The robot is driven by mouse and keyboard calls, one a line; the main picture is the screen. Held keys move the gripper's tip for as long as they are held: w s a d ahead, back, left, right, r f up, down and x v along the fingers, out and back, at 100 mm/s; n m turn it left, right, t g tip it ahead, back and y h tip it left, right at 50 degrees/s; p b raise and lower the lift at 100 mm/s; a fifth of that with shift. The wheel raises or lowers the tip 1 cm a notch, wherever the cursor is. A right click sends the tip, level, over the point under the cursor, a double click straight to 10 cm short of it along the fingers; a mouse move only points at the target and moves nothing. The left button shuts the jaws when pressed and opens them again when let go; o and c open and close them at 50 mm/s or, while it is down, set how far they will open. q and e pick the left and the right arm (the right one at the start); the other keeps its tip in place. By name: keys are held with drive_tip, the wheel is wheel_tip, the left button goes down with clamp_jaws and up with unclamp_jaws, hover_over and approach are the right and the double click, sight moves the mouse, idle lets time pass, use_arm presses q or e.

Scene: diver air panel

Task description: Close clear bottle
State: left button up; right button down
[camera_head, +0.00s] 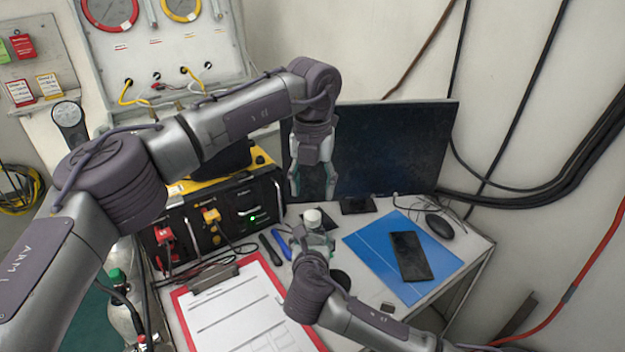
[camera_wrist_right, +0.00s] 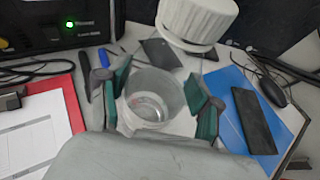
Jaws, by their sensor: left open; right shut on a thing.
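The clear bottle (camera_wrist_right: 152,97) stands between the green-padded fingers of my right gripper (camera_wrist_right: 158,108), which is shut on it. In the head view my right gripper (camera_head: 313,241) is low over the table, and the clear body is barely visible there.
A blue folder (camera_head: 370,247) with a black phone (camera_head: 410,256) lies right of the bottle. A red clipboard (camera_head: 240,312) lies front left. A monitor (camera_head: 385,145) and a black-yellow air panel (camera_head: 225,215) stand behind. Blue and dark pens lie beside the grippers.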

sight(312, 214)
use_arm(q)
wheel_tip(312, 214, down, 7)
drive_tip(key=shift+r, duration=0.15)
drive_tip(key=shift+c, duration=0.2)
clamp_jaws()
drive_tip(key=m, duration=0.8)
drive_tip(key=shift+o, duration=0.6)
unclamp_jaws()
